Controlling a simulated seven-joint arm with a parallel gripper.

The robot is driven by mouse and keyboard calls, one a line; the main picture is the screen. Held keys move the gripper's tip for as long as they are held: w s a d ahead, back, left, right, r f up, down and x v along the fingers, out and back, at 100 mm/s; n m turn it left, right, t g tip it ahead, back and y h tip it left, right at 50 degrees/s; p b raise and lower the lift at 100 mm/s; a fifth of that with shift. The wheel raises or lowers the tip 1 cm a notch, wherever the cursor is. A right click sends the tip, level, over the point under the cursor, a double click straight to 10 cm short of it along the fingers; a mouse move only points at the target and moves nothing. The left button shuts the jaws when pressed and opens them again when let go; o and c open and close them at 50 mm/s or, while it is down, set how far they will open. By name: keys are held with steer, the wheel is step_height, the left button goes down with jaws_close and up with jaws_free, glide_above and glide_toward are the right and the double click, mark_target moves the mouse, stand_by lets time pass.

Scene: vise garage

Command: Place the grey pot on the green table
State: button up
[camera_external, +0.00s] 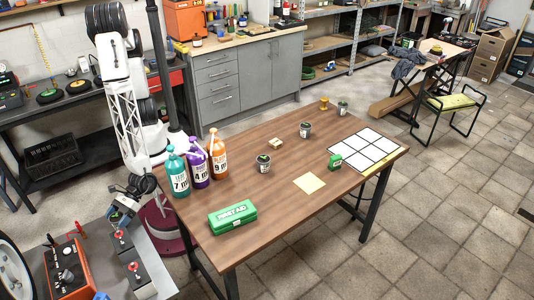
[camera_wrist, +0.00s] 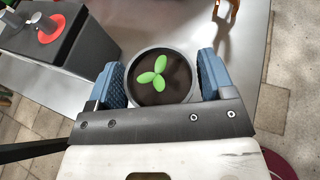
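A round grey pot (camera_wrist: 134,63) with dark soil and a three-leaf green sprout sits between the two blue finger pads of my gripper (camera_wrist: 162,80) in the wrist view. Both pads meet its sides, so my gripper looks shut on it. In the external view my gripper (camera_external: 118,206) hangs at the left, by the wooden table and over the metal bench; the pot is too small to make out there. I cannot tell whether the pot is clear of the bench. No green tabletop shows; the large table (camera_external: 260,215) has a brown wooden top.
The metal bench (camera_external: 163,268) holds a red device (camera_external: 66,268) and dark control boxes (camera_external: 128,262).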

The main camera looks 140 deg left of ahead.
steer(key=shift+o, duration=1.2)
steer(key=shift+r, duration=0.15)
steer(key=shift+a, duration=0.1)
steer(key=v, duration=1.2)
steer(key=shift+r, duration=0.1)
